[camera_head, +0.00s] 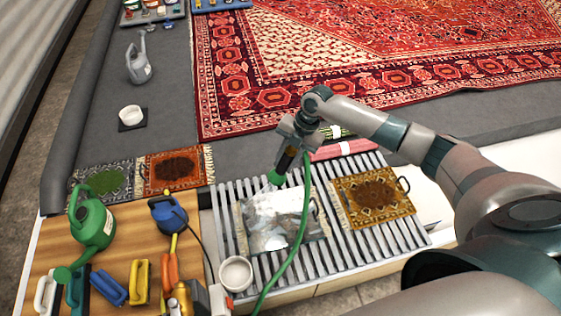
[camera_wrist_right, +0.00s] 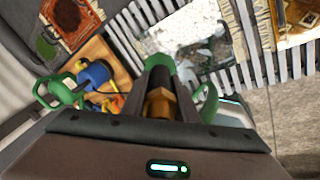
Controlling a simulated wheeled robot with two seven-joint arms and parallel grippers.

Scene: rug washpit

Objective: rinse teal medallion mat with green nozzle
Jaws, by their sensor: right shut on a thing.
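A mat (camera_head: 275,219) with a pale fringe lies on the slatted grate, mostly covered by white foam or wet sheen, so its teal medallion cannot be made out. It also shows in the right wrist view (camera_wrist_right: 200,45). My right gripper (camera_head: 291,153) is shut on the green nozzle (camera_head: 276,177), just above the mat's far edge. The nozzle's green head (camera_wrist_right: 160,65) points toward the mat in the wrist view. A green hose (camera_head: 283,272) runs from it across the mat's right part and down past the grate's front. My left gripper is not in view.
An orange-brown mat (camera_head: 372,198) lies on the grate's right side. A white bowl (camera_head: 236,273) stands at the front left. The wooden bench (camera_head: 130,235) holds a green watering can (camera_head: 91,223), a blue sprayer (camera_head: 168,213) and several brushes. A large red rug (camera_head: 400,55) lies behind.

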